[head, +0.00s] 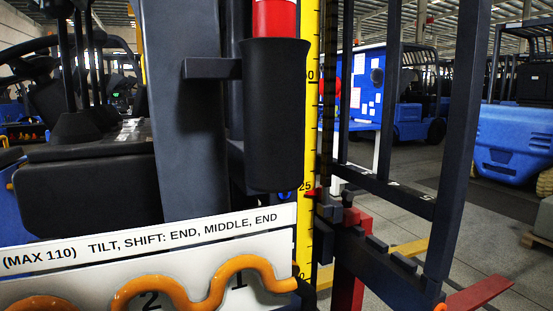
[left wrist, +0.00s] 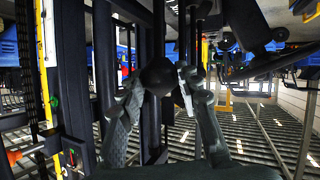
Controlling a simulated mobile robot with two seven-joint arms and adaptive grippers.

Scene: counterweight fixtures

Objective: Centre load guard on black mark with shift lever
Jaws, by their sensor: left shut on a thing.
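The load guard (head: 460,150), a frame of dark upright bars, stands at the right in the head view above a dark notched carriage bar (head: 390,258). I cannot make out the black mark. Several black levers (head: 80,60) rise at the upper left, their tops cut off by the frame. In the left wrist view, which looks upside down, my left gripper (left wrist: 160,82) is shut on a black lever knob (left wrist: 158,75). The frames do not show clearly which lever it is. No gripper shows clearly in the head view, and my right gripper is not in view.
A dark mast (head: 187,110) and a black cylinder with a red top (head: 276,120) stand mid-view. A yellow scale (head: 309,140) runs beside them. A lettered white panel (head: 150,245) and orange wavy tube (head: 245,265) are in front. Red fork parts (head: 348,275) lie low right.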

